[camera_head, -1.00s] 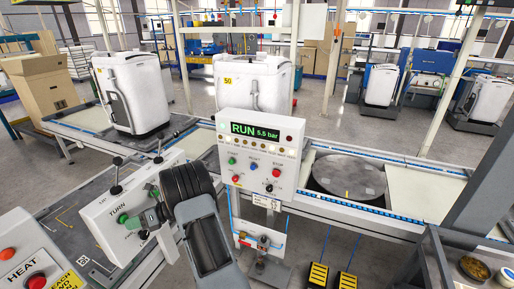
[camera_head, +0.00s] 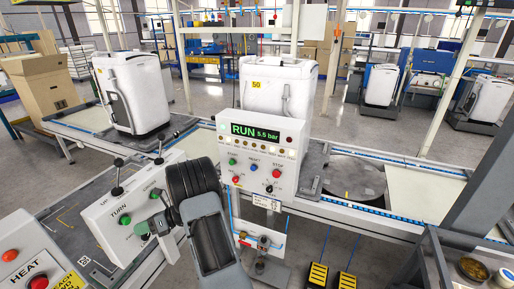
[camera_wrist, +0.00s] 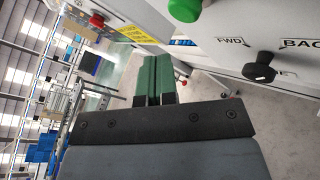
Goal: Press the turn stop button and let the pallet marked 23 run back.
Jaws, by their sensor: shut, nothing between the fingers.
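My gripper (camera_head: 143,229) is shut and empty, close to the box's front. In the wrist view its green fingers (camera_wrist: 156,78) lie together below a green button (camera_wrist: 186,8) and left of a black FWD/BACK knob (camera_wrist: 259,68), with no visible contact. I can read no 23; a white appliance (camera_head: 290,85) carries a yellow 50 tag.
A control panel (camera_head: 258,155) reading RUN 5.5 bar stands right of my arm. A HEAT box (camera_head: 30,270) with an orange-red button is at lower left. A round turntable (camera_head: 352,177) lies behind the panel on the right. Another white appliance (camera_head: 132,90) stands on the left conveyor.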

